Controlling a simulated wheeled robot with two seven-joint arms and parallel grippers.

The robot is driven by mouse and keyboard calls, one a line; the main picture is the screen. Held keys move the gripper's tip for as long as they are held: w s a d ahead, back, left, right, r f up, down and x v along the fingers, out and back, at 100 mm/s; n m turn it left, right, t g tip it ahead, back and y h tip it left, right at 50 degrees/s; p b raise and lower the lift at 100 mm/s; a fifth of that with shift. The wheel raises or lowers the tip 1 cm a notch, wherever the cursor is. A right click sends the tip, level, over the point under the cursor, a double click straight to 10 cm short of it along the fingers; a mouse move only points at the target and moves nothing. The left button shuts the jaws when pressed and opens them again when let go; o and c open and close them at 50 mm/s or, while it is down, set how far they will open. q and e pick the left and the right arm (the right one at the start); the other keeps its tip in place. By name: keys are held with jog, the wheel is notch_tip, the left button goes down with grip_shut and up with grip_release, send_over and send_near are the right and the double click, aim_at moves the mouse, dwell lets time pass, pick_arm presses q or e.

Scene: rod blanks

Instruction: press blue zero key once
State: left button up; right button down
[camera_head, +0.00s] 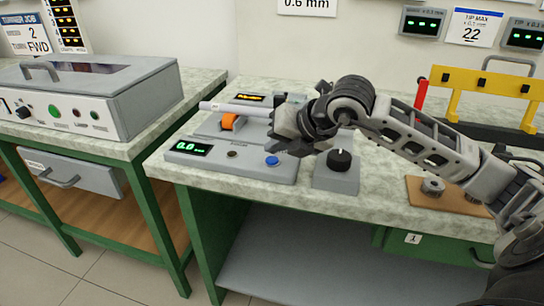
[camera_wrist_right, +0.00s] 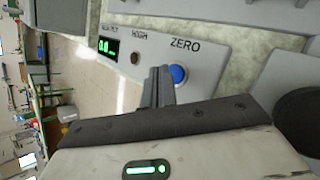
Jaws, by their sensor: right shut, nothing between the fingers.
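The blue zero key (camera_head: 272,160) is a round button on the sloped front of a grey gauge unit (camera_head: 235,171). In the right wrist view the blue key (camera_wrist_right: 178,75) shows below the printed word ZERO. My right gripper (camera_head: 287,147) is shut and empty, above and close to the key in the head view. In the wrist view its closed fingertips (camera_wrist_right: 158,72) appear just left of the key. I cannot tell whether they touch it. The green display (camera_head: 188,147) reads 0.0. My left gripper is not in view.
A pale rod (camera_head: 234,109) lies over an orange support (camera_head: 229,122) behind the front panel. A box with a black knob (camera_head: 339,160) stands right of the gauge. A yellow rack (camera_head: 487,83) and a brown board (camera_head: 440,194) are farther right. A grey machine (camera_head: 95,95) stands left.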

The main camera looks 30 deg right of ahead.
aim_at(276, 162)
jog(key=shift+r, duration=0.1)
jog(key=shift+r, duration=0.3)
jog(key=shift+r+p, duration=1.65)
jog(key=shift+r, duration=0.5)
